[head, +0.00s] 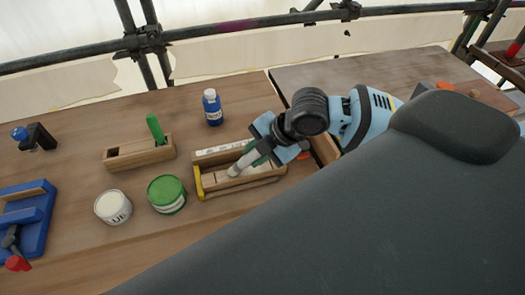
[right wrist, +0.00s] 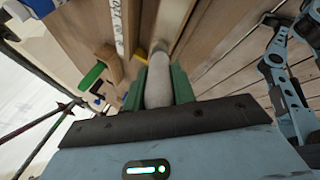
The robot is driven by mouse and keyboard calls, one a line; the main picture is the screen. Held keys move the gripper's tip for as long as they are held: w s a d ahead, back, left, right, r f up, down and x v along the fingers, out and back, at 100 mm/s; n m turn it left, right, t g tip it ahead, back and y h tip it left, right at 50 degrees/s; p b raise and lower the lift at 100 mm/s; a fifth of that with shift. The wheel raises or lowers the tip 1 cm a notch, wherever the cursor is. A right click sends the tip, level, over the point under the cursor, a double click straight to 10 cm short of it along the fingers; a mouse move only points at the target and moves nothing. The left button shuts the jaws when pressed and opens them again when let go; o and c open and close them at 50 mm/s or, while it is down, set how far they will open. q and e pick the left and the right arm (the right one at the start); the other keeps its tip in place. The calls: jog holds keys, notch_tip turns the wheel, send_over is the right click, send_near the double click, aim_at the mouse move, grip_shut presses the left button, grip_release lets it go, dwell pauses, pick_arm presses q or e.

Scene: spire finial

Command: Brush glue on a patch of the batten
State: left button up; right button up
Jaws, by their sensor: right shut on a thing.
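My right gripper (head: 256,153) is shut on a pale brush (head: 242,164), which tilts down to the left. The brush also shows between the green fingertips in the right wrist view (right wrist: 159,80). Its lower end is over the pale wooden batten (head: 262,175), which lies in a wooden holder with a yellow end (head: 198,184). I cannot tell whether the tip touches the wood. A white tub marked as glue (head: 113,208) stands to the left. My left gripper is not in view.
A green can (head: 167,194) stands beside the glue tub. Behind are a wooden box (head: 128,156) with a green-handled tool (head: 156,129) and a blue bottle (head: 212,108). Scaffold pipes run along the back.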

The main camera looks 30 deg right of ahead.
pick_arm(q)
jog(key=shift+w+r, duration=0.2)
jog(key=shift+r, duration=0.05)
pick_arm(e)
jog(key=shift+w+a, duration=0.25)
jog(key=shift+a, duration=0.65)
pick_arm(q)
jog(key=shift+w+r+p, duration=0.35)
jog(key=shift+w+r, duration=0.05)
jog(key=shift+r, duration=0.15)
pick_arm(e)
jog(key=a, duration=0.1)
jog(key=w+a, duration=0.1)
jog(key=a, duration=0.1)
notch_tip(320, 180, up, 6)
jog(key=shift+r, duration=0.1)
